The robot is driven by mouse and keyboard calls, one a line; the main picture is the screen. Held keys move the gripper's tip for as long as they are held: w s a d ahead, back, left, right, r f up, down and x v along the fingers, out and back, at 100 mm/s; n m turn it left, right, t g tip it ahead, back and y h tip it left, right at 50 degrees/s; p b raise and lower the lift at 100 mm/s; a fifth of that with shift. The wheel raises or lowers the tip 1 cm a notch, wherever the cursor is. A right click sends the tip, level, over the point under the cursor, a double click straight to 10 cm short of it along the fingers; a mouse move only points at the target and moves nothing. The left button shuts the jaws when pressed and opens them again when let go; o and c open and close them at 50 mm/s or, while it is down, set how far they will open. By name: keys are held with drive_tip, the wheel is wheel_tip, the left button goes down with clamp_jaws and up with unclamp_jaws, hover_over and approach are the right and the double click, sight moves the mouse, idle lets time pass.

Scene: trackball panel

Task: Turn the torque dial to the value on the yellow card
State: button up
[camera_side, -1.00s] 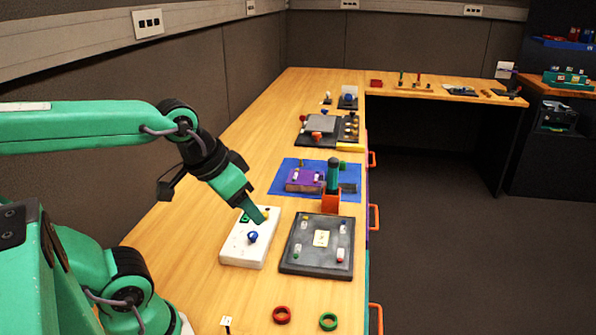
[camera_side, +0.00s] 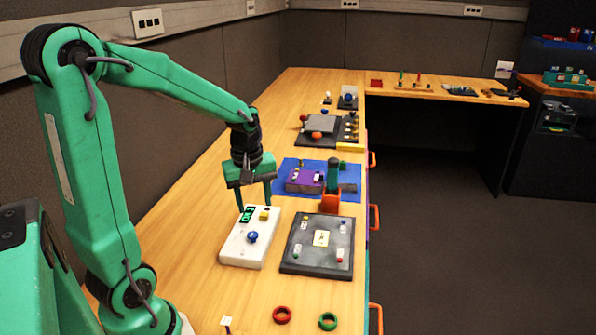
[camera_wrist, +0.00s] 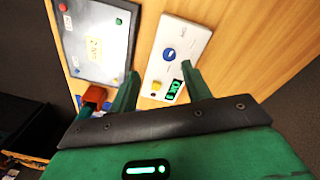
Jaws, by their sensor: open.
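A white panel (camera_side: 250,239) lies on the bench with a blue round knob (camera_side: 252,237), a yellow button (camera_side: 264,215) and a lit green display (camera_side: 247,214); I cannot read the display surely. The panel also shows in the wrist view (camera_wrist: 185,43), with the blue knob (camera_wrist: 168,54) beyond my fingertips. A pale yellow card (camera_side: 321,238) with small writing sits mid-way on the dark grey panel (camera_side: 300,266). No part is clearly labelled as a torque dial. My gripper (camera_side: 254,206) is open and empty, fingers down, over the display end of the white panel.
An orange block with a dark green upright cylinder (camera_side: 333,177) stands just behind the grey panel, near a purple block (camera_side: 303,181) on a blue mat (camera_side: 285,170). Bare wood lies left.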

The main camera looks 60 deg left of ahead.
sight(253, 234)
drive_tip(key=shift+w+a+f+n+g, duration=0.2)
drive_tip(key=shift+a+f+n+g, duration=0.3)
drive_tip(key=shift+a+f+n, duration=1.15)
drive_tip(key=shift+f, duration=0.15)
drive_tip(key=shift+f, duration=3.75)
drive_tip(key=c, duration=1)
